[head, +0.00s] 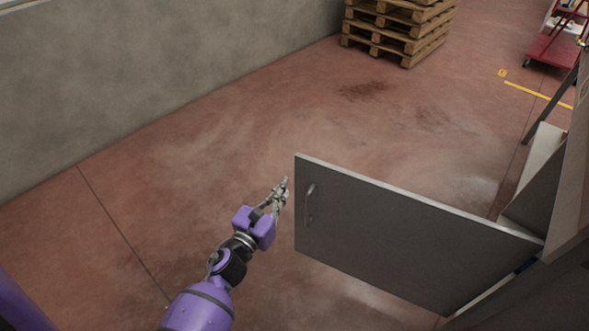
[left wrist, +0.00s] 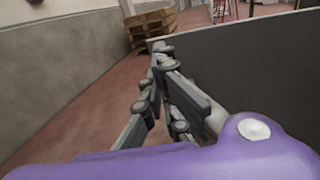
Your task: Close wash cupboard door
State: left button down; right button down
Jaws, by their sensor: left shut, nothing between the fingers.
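The wash cupboard door (head: 400,235) is a dark grey panel standing open, swung out to the left from the cupboard (head: 570,225) at the right edge of the head view. A bar handle (head: 310,203) sits near its free edge. My left gripper (head: 284,184) is shut and empty, just left of the door's free edge; I cannot tell whether it touches. In the left wrist view the shut fingers (left wrist: 160,52) point forward, with the door (left wrist: 265,75) filling the right side. My right gripper is out of view.
Stacked wooden pallets (head: 400,30) stand by the grey wall (head: 150,70) at the back. A red cart (head: 555,48) stands far right, near a yellow floor line (head: 535,93). The reddish floor (head: 200,150) left of and behind the door is clear.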

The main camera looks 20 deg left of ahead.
aim_at(300, 163)
pick_arm(q)
jog(key=w, duration=0.8)
jog(key=shift+w+d, duration=0.25)
jog(key=shift+d, duration=0.1)
jog(key=shift+w, duration=0.1)
